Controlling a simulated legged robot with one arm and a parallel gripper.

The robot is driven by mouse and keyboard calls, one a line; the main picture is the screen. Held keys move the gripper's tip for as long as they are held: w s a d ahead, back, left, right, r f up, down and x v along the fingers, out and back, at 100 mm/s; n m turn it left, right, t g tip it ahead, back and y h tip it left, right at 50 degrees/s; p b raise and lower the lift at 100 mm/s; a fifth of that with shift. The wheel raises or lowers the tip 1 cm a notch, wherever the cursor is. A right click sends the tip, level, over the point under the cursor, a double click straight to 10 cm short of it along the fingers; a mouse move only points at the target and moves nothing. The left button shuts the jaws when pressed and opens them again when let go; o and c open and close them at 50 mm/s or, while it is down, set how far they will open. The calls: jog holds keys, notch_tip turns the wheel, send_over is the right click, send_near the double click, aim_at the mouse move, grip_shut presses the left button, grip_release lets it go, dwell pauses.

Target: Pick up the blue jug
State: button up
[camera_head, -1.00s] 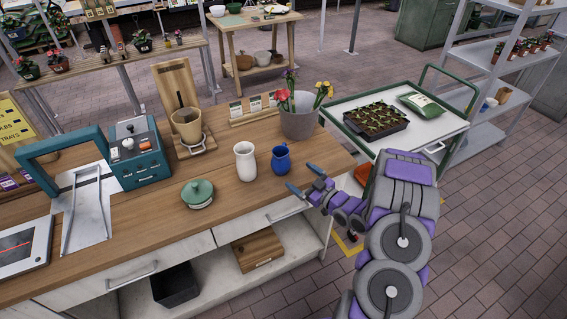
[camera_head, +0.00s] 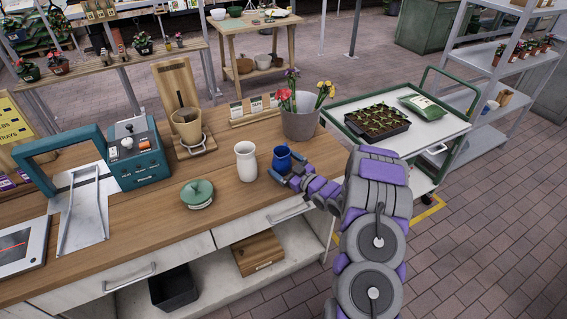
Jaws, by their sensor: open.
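The small blue jug (camera_head: 281,158) stands upright on the wooden counter (camera_head: 225,205), near its right end. My gripper (camera_head: 285,168) is open at the jug, with one finger showing at the jug's lower left and the other at its right side. The fingers appear to be around the jug's lower part. I cannot tell whether they touch it. The jug's lower right is partly hidden by my gripper.
A white vase (camera_head: 246,163) stands just left of the jug. A green-lidded dish (camera_head: 199,194) is farther left. A grey pot with flowers (camera_head: 298,118) stands behind the jug. A cart (camera_head: 428,135) with a seedling tray is to the right.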

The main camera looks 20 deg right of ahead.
aim_at(288, 161)
jog(key=shift+a+r, duration=0.1)
jog(key=shift+a, duration=0.25)
jog(key=shift+c, duration=0.4)
jog(key=shift+d, duration=0.45)
jog(key=c, duration=0.7)
jog(key=shift+a, duration=0.25)
jog(key=c, duration=0.5)
jog(key=shift+d, duration=0.1)
jog(key=shift+r+p, duration=0.55)
jog(key=shift+r, duration=0.95)
jog(key=shift+s+a+r+p, duration=0.4)
jog(key=shift+s+a, duration=0.8)
jog(key=shift+s, duration=1.15)
jog(key=shift+s+a+r+p, duration=0.3)
jog(key=shift+s+a, duration=0.9)
jog(key=shift+s, duration=1.1)
jog(key=shift+s+a+r+p, duration=0.4)
jog(key=shift+s+a, duration=0.8)
jog(key=shift+s, duration=1.15)
jog(key=shift+s+f, duration=0.1)
